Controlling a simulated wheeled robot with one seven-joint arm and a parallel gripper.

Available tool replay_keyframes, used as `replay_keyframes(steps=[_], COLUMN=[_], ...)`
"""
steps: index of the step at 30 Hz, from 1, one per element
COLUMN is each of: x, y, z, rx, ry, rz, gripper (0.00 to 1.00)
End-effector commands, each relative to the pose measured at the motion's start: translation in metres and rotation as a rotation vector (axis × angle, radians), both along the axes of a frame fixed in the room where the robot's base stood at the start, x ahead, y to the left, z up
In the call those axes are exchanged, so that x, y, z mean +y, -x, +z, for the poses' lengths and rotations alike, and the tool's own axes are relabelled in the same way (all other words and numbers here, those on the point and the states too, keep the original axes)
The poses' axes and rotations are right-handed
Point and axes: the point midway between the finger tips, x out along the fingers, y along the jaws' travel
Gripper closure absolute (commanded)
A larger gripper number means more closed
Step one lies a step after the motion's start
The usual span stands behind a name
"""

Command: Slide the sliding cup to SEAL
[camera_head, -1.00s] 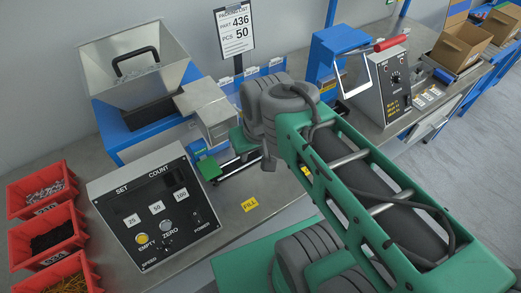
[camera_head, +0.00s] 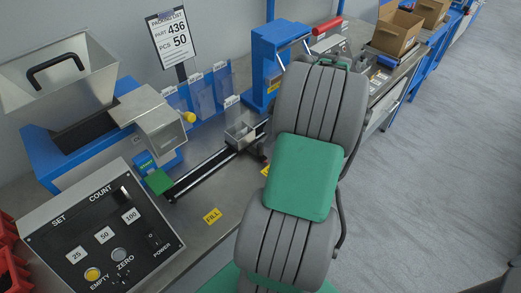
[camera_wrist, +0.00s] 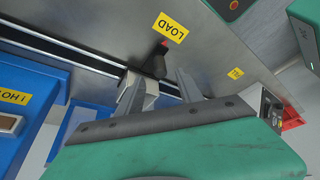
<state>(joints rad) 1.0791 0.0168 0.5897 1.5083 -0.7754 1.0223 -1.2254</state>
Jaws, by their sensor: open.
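The sliding cup (camera_head: 240,136) is a small open metal box on the dark rail (camera_head: 205,170), level with the yellow LOAD label (camera_wrist: 169,27). In the wrist view its pale side (camera_wrist: 151,88) shows behind the left finger, with a dark handle-like piece (camera_wrist: 150,61) beside it. My gripper (camera_wrist: 160,88) is open, its two fingers spread close to the cup and the dark piece. I cannot tell whether they touch. In the head view my arm hides the gripper. No SEAL label is readable.
A blue press-like frame (camera_head: 275,50) stands at the far part of the rail. A metal hopper (camera_head: 60,75) and count panel (camera_head: 95,235) stand at left. The yellow FILL label (camera_head: 213,215) lies on clear bench in front of the rail. Cardboard boxes (camera_head: 397,30) are at back right.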

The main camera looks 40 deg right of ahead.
Motion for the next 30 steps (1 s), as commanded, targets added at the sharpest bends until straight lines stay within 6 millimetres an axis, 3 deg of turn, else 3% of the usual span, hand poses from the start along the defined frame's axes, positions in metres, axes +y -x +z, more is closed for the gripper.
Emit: replay_keyframes(steps=[10, 20, 30], x=[0.018, 0.020, 0.020], y=[-0.016, -0.019, -0.019], z=[-0.055, -0.063, -0.063], rx=[0.003, 0.002, 0.003], ry=[-0.001, 0.002, 0.002], rz=[-0.002, -0.003, -0.004], gripper=[0.57, 0.57, 0.84])
